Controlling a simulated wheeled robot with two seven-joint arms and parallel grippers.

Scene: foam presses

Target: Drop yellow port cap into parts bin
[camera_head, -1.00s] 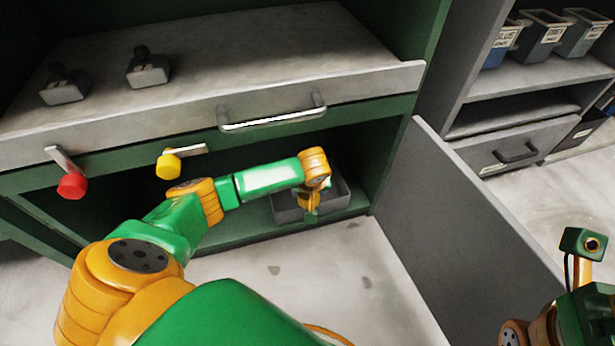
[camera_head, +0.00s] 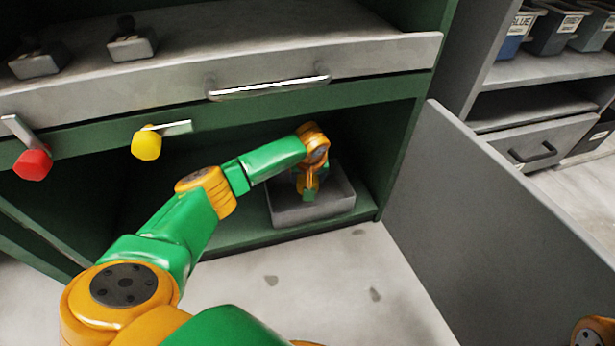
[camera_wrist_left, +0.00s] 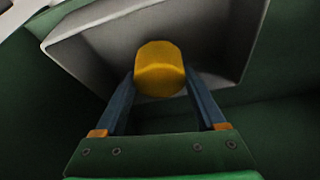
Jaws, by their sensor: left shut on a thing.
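The yellow port cap (camera_wrist_left: 160,68) is held between the two blue fingers of my left gripper (camera_wrist_left: 160,88), in the left wrist view. The grey parts bin (camera_wrist_left: 105,40) opens up behind the cap there. In the head view the parts bin (camera_head: 318,211) stands on the floor of the green cabinet's lower compartment. My left gripper (camera_head: 308,193) points down over the bin there; I cannot make out the cap in that view. My right gripper is not in view.
A red knob (camera_head: 33,164) and a yellow knob (camera_head: 147,145) on levers hang at the cabinet front. A drawer handle (camera_head: 268,87) sits above the compartment. The grey open door (camera_head: 470,200) stands right of the bin.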

